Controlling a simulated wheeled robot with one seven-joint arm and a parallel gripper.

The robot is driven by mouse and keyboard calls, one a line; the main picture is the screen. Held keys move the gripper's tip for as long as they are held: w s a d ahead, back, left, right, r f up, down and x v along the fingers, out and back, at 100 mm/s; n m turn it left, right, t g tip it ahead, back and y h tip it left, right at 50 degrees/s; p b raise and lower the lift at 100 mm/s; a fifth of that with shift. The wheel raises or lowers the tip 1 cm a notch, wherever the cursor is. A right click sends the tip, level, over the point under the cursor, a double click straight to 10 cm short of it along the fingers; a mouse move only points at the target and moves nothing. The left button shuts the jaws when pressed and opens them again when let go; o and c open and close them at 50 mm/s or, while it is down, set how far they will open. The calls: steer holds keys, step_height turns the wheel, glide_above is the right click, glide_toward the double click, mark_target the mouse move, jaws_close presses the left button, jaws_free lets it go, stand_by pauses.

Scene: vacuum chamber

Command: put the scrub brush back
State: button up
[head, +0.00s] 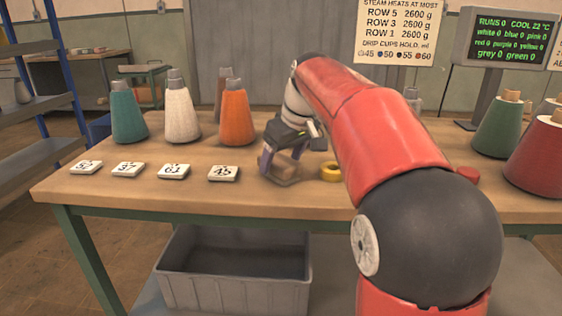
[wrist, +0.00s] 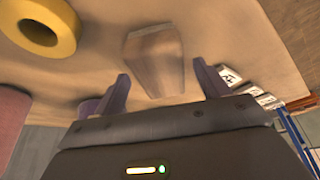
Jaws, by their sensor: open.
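A tapered tan-brown block (wrist: 154,62) lies on the bench just beyond and between my fingertips in the wrist view. It may be the scrub brush, but no bristles show. In the head view the block (head: 284,167) is partly hidden by my gripper. My gripper (head: 279,163) is low over the bench, right of the number tags. In the wrist view my gripper (wrist: 164,84) has its two purple fingers spread apart, with nothing held between them.
A yellow ring (head: 331,171) lies close to the right of the gripper. White number tags (head: 173,171) lie along the left front. Teal, white and orange cones (head: 237,120) stand behind. Green and red cones (head: 498,128) stand at right. A grey bin (head: 235,279) sits below the bench.

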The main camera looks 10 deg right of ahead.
steer(key=p+v, duration=0.1)
steer(key=v, duration=0.8)
steer(key=shift+s+d+r, duration=0.1)
steer(key=shift+r, duration=0.25)
steer(key=s+a+f+m+t+h, duration=0.1)
steer(key=s+f+m, duration=0.4)
steer(key=s+f, duration=1.6)
steer(key=s+a+h, duration=0.1)
steer(key=s, duration=0.3)
steer(key=shift+f+t, duration=0.25)
steer(key=shift+t, duration=0.05)
